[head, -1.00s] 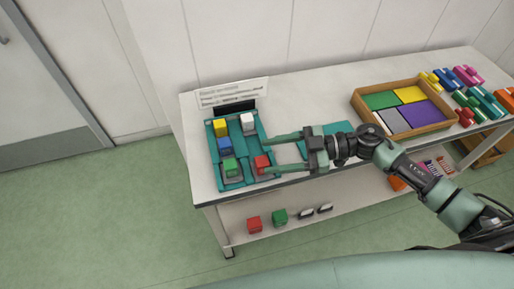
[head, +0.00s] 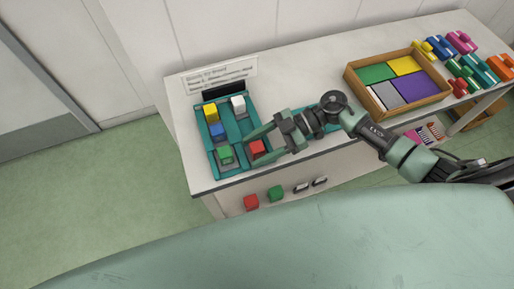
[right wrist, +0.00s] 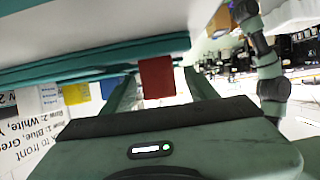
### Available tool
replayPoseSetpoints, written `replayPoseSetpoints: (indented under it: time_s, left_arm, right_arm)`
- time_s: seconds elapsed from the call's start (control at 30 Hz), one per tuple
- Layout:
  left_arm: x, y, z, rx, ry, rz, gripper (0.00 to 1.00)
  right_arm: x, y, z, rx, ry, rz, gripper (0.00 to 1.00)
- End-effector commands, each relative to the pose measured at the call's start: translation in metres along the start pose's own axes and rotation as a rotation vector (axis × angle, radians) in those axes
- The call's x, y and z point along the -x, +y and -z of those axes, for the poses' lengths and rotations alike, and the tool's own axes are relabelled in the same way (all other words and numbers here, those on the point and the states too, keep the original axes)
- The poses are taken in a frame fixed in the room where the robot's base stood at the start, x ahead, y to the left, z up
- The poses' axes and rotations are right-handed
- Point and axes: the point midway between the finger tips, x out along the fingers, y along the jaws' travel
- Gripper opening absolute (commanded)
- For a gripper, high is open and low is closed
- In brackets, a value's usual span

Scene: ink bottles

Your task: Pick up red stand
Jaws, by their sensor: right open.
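A red block-shaped stand (head: 258,147) sits in the front right part of the teal tray (head: 210,165) on the table. My right gripper (head: 252,149) is open, with its fingers reaching from the right to either side of the red stand. In the right wrist view the red stand (right wrist: 157,77) shows between the two green fingers (right wrist: 155,90). I cannot tell whether the fingers touch it. My left gripper is not in view.
The tray also holds yellow (head: 211,113), blue (head: 217,130), green (head: 225,153) and white (head: 238,105) blocks. A wooden box (head: 410,108) with coloured panels stands to the right.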

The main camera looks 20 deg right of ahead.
Motion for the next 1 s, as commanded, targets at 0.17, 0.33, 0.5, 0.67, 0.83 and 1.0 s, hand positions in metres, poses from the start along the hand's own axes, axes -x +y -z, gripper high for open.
replayPoseSetpoints:
  time_s: [0.17,0.33,0.5,0.67,0.83,1.0]
  left_arm:
    - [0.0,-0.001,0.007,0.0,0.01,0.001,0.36]
    - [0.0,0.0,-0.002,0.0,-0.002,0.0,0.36]
    - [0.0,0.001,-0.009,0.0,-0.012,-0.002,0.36]
    - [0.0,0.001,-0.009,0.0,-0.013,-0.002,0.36]
    - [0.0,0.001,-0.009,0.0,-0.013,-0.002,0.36]
    - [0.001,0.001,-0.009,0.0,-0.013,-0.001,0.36]
  right_arm:
    - [0.0,0.0,-0.001,0.0,0.0,0.0,0.58]
    - [0.0,0.0,0.0,0.0,0.0,0.0,0.14]
    - [0.0,0.0,0.0,0.0,0.001,0.0,0.0]
    - [0.0,0.0,0.001,0.001,0.001,0.0,0.0]
    - [0.004,0.0,0.009,0.003,0.0,-0.001,0.0]
    - [0.016,0.0,0.036,0.006,-0.001,0.0,0.0]
